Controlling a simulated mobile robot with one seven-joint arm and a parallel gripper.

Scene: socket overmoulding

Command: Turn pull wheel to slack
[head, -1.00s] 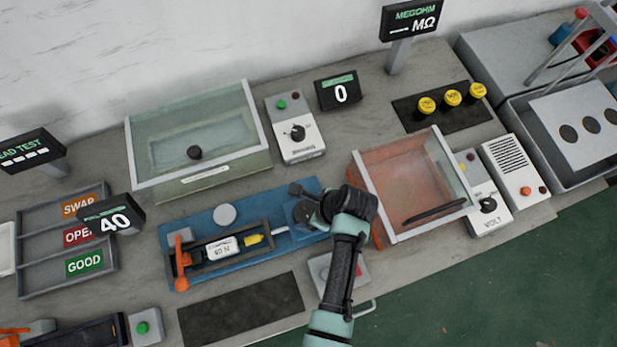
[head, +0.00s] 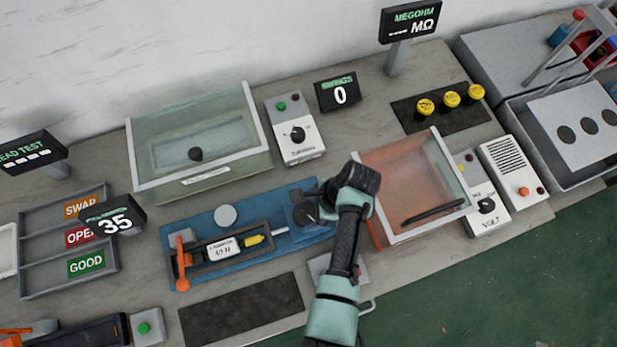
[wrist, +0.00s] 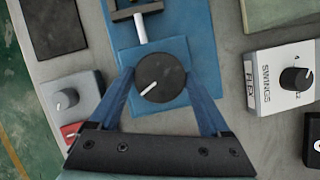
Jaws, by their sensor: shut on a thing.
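The pull wheel (wrist: 160,78) is a dark round knob with a white pointer line, at the right end of the blue pull fixture (head: 186,237). In the wrist view its pointer aims down and left. My gripper (wrist: 168,82) is shut on the wheel, one blue finger on each side. In the head view my wrist hides much of the wheel and the fingertips. The fixture also holds a yellow-ended part (head: 253,240), a white label (head: 222,249) and an orange lever (head: 183,266). The pull display (head: 114,221) reads 35.
A swings control box (head: 297,140) and its display (head: 340,94), reading 0, stand behind. An orange-tinted open box (head: 432,222) is close to the right of my gripper. A dark mat (head: 243,309) lies in front of the fixture.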

